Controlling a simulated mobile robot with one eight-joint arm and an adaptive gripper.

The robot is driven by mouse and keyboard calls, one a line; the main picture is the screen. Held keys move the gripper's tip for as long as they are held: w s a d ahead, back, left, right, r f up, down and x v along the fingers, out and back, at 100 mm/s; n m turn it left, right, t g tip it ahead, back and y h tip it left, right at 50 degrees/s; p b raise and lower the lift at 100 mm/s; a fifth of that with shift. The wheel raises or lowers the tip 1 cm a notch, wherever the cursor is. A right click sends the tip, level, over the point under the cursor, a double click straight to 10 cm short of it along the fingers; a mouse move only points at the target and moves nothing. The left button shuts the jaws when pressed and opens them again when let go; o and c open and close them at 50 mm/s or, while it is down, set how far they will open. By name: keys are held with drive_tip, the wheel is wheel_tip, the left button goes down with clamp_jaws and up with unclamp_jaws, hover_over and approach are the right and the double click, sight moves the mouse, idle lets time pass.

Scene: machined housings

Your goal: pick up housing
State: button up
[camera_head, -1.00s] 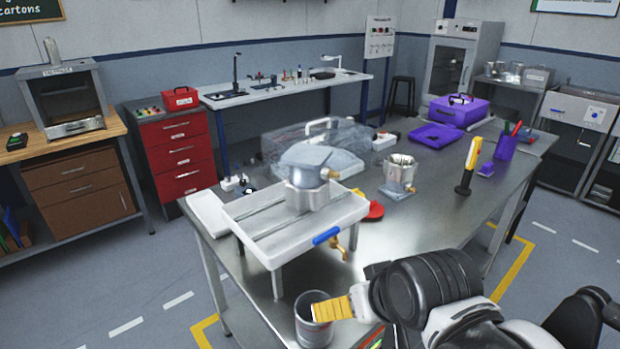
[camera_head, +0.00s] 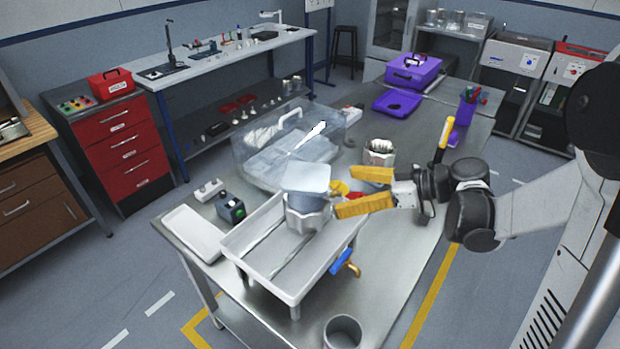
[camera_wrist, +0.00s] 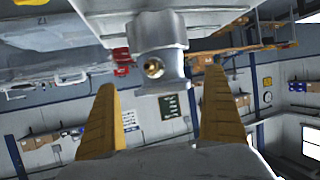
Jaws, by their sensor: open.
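A grey metal housing (camera_head: 308,212) with a flat light lid on top (camera_head: 306,177) stands on the white raised tray (camera_head: 272,292). My gripper (camera_head: 345,193) is open just to the right of this housing, its two yellow fingers pointing at it. In the wrist view the housing (camera_wrist: 158,35) lies ahead, between the lines of the two fingers, with a brass port (camera_wrist: 153,68) facing the camera. Nothing is held between the fingers. A second metal housing (camera_head: 379,147) stands on the table behind my gripper.
A clear plastic cover with a handle (camera_head: 290,145) is behind the tray. A grey cup (camera_head: 343,333) stands at the front edge, and a blue-handled brass tap (camera_head: 343,262) sticks out of the tray. A flat white tray (camera_head: 193,232) lies at left. A yellow-topped tool (camera_head: 443,140) stands behind my arm.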

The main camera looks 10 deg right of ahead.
sight(334, 192)
drive_tip(key=b+x, duration=0.1)
drive_tip(key=x, duration=0.3)
drive_tip(key=shift+a+f, duration=0.15)
drive_tip(key=b+x, duration=0.1)
drive_tip(key=x, duration=0.5)
drive_tip(key=shift+r, duration=0.2)
drive_tip(key=shift+c, duration=0.3)
drive_tip(key=c, duration=1.3)
